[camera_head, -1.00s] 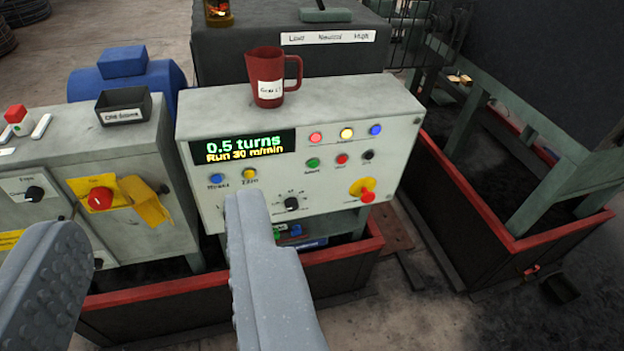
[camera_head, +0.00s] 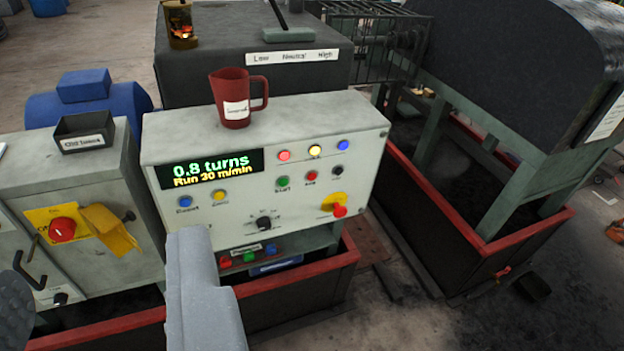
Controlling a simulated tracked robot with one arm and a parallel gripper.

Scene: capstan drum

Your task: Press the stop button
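The grey control panel (camera_head: 365,165) faces me, its display (camera_head: 210,168) reading 0.8 turns and Run 30 m/min. A small red button (camera_head: 311,177), its label too blurred to read surely, sits between the green start button (camera_head: 283,181) and a black button (camera_head: 336,171). A red knob (camera_head: 339,211) on a yellow mount sits lower right. My gripper (camera_head: 102,263) is open and empty. Its right finger covers part of the panel's lower left. Its left finger is at the left picture edge. In the picture, both fingertips are left of and below the red button.
A red mug (camera_head: 230,98) stands on top of the panel. Left is a grey cabinet (camera_head: 95,175) with a red knob (camera_head: 62,229) on yellow and a yellow flap (camera_head: 107,230). Red-rimmed trays (camera_head: 310,268) lie beneath the machines. Floor at lower right is mostly clear.

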